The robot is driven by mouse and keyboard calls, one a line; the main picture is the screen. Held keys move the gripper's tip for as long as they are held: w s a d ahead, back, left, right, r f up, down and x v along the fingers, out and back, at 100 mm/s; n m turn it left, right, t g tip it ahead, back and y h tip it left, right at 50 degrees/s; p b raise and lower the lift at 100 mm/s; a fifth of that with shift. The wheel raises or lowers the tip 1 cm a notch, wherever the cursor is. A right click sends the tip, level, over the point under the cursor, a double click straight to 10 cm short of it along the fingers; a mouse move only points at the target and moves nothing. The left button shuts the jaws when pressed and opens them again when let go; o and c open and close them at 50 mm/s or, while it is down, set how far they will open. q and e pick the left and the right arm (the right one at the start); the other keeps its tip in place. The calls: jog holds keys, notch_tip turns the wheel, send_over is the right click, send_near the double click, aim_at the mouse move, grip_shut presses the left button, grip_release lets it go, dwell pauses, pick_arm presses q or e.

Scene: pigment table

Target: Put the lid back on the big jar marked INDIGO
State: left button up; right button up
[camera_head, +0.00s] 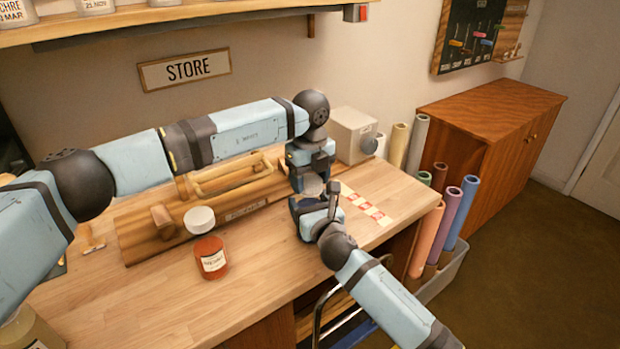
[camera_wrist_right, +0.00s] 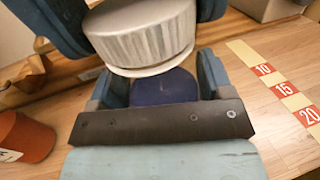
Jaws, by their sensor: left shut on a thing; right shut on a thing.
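My left gripper (camera_head: 311,172) reaches down from above, shut on a pale grey ridged lid (camera_wrist_right: 145,32); the lid also shows in the head view (camera_head: 313,186). My right gripper (camera_head: 318,206) is shut around a dark blue jar (camera_wrist_right: 165,87) from the front right, below the lid. In the right wrist view the lid's pale lower rim is directly over the jar and looks slightly tilted. I cannot tell whether it touches the jar or is seated. The jar is mostly hidden by the grippers, and no INDIGO label shows.
An orange-red labelled jar (camera_head: 211,258) and a round white piece (camera_head: 199,220) stand to the left. A wooden rack (camera_head: 150,235) lies behind. A numbered strip (camera_head: 366,206) lies right of the grippers, a grey box (camera_head: 352,135) behind. The front left worktop is clear.

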pick_arm(q)
jog(key=m, duration=0.3)
jog(key=shift+m, duration=0.3)
jog(key=m, duration=0.8)
jog(key=shift+m, duration=0.3)
jog(key=m, duration=1.4)
jog(key=shift+m, duration=0.4)
jog(key=o, duration=1)
